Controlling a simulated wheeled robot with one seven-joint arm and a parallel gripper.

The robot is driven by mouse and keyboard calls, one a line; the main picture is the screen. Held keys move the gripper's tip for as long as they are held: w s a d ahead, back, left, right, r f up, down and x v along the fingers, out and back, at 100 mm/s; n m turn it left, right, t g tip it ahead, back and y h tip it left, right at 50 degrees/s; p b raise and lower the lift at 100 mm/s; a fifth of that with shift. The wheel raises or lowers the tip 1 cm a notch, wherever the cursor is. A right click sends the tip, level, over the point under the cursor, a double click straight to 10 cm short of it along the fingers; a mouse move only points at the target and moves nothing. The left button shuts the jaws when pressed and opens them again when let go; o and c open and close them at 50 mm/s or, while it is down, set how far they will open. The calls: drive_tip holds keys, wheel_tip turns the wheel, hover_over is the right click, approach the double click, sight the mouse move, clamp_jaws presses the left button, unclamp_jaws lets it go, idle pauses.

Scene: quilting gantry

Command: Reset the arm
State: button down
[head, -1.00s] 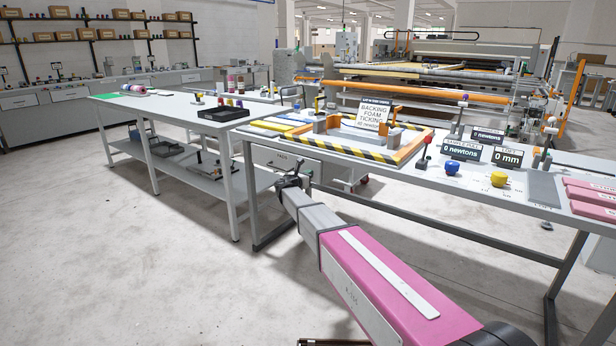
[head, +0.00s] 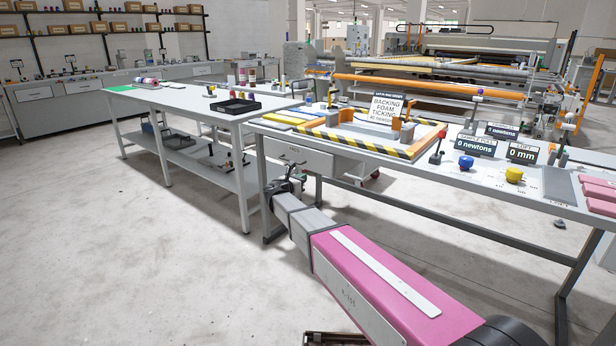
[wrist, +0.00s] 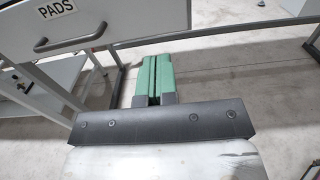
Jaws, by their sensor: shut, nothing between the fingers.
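My arm, with a pink cover and grey links, reaches from the lower right of the head view toward the front of the workbench. My gripper (wrist: 153,78) shows in the wrist view as two green fingers pressed together with nothing between them. It hangs over the floor, below and to the right of a white drawer (wrist: 90,25) labelled PADS. In the head view the arm's end is near the bench's left front leg, below the worktop, and the fingers are too small to make out.
The workbench (head: 400,165) carries a striped frame (head: 370,152), a blue knob (head: 466,162), a yellow knob (head: 513,174), display signs and pink blocks (head: 597,190). A side table (head: 180,100) with a black tray (head: 238,106) stands left. The floor at lower left is clear.

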drive_tip(key=s+d+f+m+g+y, duration=0.1)
drive_tip(key=s+d+f+m+g, duration=0.6)
drive_tip(key=d, duration=0.5)
drive_tip(key=s+d+f+m+g+y, duration=0.1)
drive_tip(key=s+d+f+m+g, duration=0.2)
drive_tip(key=s+d+f+m, duration=0.55)
drive_tip(key=s+d+f+m+g+y, duration=0.1)
drive_tip(key=s+d+m+g+y, duration=0.1)
drive_tip(key=s+d+m+y, duration=0.2)
drive_tip(key=s+d+f+m+g+y, duration=0.1)
drive_tip(key=s+d+m+g+y, duration=0.2)
drive_tip(key=s+m, duration=0.6)
drive_tip(key=s+d+y, duration=0.1)
drive_tip(key=s, duration=0.4)
drive_tip(key=shift+d+f+m, duration=0.3)
drive_tip(key=shift+m, duration=0.05)
drive_tip(key=shift+s+d, duration=0.1)
